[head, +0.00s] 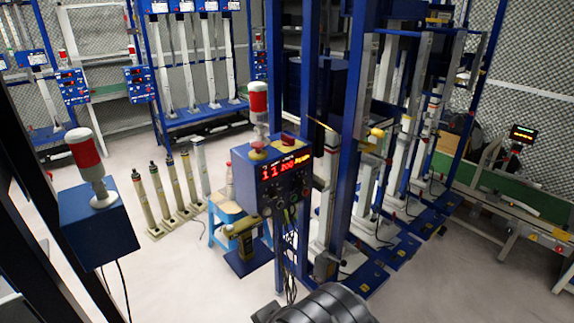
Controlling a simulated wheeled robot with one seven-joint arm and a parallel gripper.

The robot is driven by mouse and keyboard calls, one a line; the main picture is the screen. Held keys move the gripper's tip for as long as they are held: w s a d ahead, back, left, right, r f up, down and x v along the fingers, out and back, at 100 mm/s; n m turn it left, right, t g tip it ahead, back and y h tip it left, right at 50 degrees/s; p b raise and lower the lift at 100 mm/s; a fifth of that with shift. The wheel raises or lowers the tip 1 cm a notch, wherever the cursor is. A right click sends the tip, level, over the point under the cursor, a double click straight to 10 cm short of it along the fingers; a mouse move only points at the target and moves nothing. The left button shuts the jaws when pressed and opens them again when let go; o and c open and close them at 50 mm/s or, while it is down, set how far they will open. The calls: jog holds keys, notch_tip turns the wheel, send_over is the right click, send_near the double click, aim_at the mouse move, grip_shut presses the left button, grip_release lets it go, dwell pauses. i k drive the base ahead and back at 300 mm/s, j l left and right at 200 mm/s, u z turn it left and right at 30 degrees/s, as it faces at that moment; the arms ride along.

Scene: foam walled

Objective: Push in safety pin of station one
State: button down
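A blue control box (283,182) with a lit red and yellow display stands near the middle of the head view, by a blue upright post (357,130). Just right of the box, a pale vertical column (327,195) stands in the blue frame. A yellow knob-like part (376,133) sticks out beside the post. I cannot tell for sure which part is the safety pin, or whether it is in or out. A dark ribbed part of my arm shows at the bottom edge. My gripper's fingers are not in view.
Another blue box with a red and white beacon (85,155) stands near at left. Several slim posts (170,195) stand on the floor behind a blue stool (218,215). Cables hang below the control box. A green conveyor (490,180) runs at right. Pale floor (190,280) is clear at front left.

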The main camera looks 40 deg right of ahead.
aim_at(389, 161)
jog(key=z, duration=1.95)
